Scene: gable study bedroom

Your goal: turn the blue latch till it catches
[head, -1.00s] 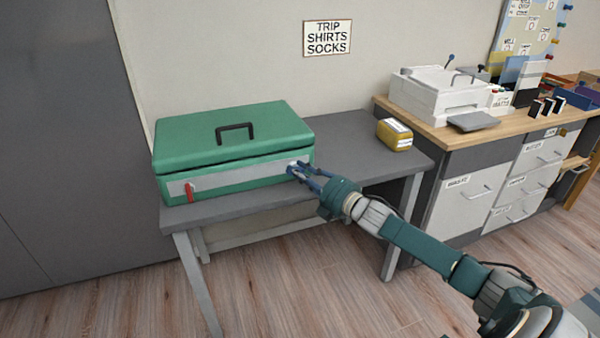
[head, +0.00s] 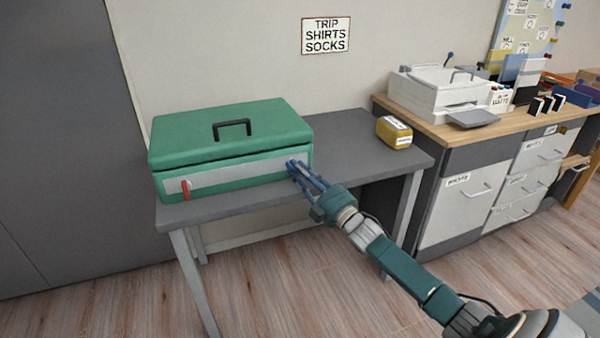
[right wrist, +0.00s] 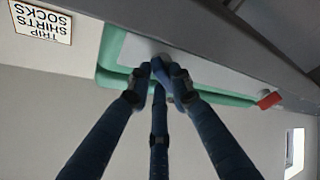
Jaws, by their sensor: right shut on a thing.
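The green case (head: 225,135) sits on the grey desk with its lid down and a dark seam under the lid. A pale strip on its front carries a red latch (head: 185,189) at the left, hanging down. The blue latch is at the strip's right end, mostly hidden by my fingers in the head view. In the right wrist view the blue latch (right wrist: 161,70) shows between the fingertips. My right gripper (head: 296,169) is shut on it; the wrist view shows the fingers (right wrist: 160,82) meeting around it. Its exact angle is hard to tell. My left gripper is not in view.
The grey desk (head: 345,145) has bare room right of the case, with a yellow packet (head: 394,132) near the right end. A wooden-topped cabinet (head: 470,190) with a white printer (head: 440,88) stands further right. A sign (head: 326,35) hangs on the wall.

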